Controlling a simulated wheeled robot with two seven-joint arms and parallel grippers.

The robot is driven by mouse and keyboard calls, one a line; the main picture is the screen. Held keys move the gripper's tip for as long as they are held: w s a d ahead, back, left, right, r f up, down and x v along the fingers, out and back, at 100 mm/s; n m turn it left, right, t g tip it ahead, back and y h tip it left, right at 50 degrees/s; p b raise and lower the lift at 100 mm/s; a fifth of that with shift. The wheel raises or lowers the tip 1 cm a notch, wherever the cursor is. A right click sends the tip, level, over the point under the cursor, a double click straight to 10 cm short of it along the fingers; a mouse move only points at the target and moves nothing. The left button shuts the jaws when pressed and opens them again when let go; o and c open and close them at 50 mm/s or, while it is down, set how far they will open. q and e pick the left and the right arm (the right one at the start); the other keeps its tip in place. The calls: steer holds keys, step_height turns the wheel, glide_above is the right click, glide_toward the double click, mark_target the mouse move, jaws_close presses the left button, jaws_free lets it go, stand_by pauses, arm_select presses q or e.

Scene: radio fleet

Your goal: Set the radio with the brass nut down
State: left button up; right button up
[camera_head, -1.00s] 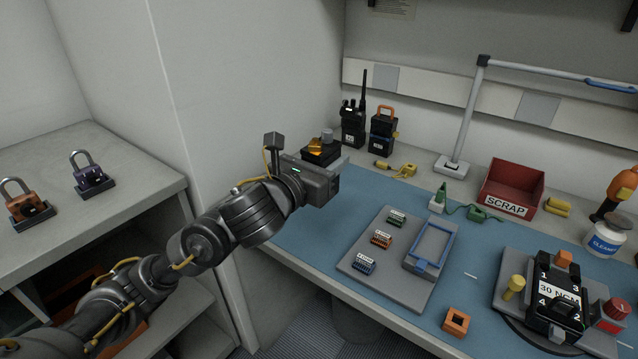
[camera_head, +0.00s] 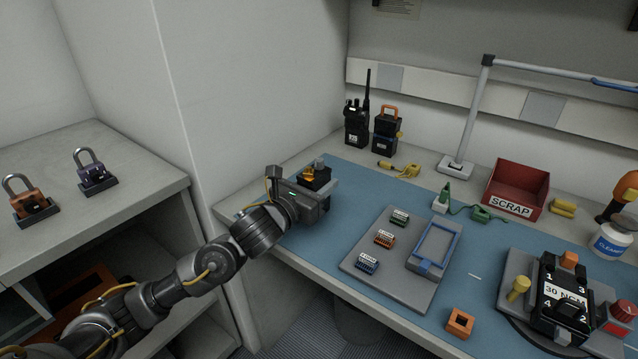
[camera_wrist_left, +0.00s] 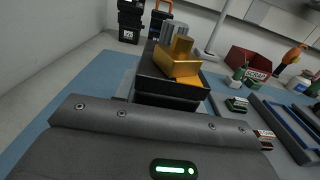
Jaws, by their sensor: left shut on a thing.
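The radio with the brass nut (camera_head: 314,184) is a small black body with a gold-coloured nut and a grey knob on its top end. It is at the left gripper, over the back left corner of the blue mat (camera_head: 290,237). In the left wrist view the radio (camera_wrist_left: 168,96) stands just beyond the gripper body, with its brass nut (camera_wrist_left: 180,60) facing up. My left gripper (camera_head: 318,192) is shut on the radio; its fingertips are mostly hidden. I cannot tell whether the radio's underside touches the mat. My right gripper is not in view.
A black radio with antenna (camera_head: 356,125) and one with an orange handle (camera_head: 386,133) stand behind. A yellow connector (camera_head: 402,171), grey tray (camera_head: 385,277), red scrap bin (camera_head: 515,190) and 30 NCM fixture (camera_head: 560,300) lie to the right. Bare mat shows in front of the gripper.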

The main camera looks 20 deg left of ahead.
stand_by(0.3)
arm_select(q)
steer(key=o, duration=0.9)
steer(key=shift+o, duration=1.4)
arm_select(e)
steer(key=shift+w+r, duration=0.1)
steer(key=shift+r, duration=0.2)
arm_select(q)
steer(key=shift+s, duration=0.1)
steer(key=v, duration=0.3)
steer(key=shift+s, duration=0.1)
steer(key=b+v, duration=0.1)
steer(key=v, duration=0.7)
steer(key=shift+s+a+b, duration=0.15)
steer(key=shift+s+b, duration=0.15)
steer(key=shift+b, duration=0.05)
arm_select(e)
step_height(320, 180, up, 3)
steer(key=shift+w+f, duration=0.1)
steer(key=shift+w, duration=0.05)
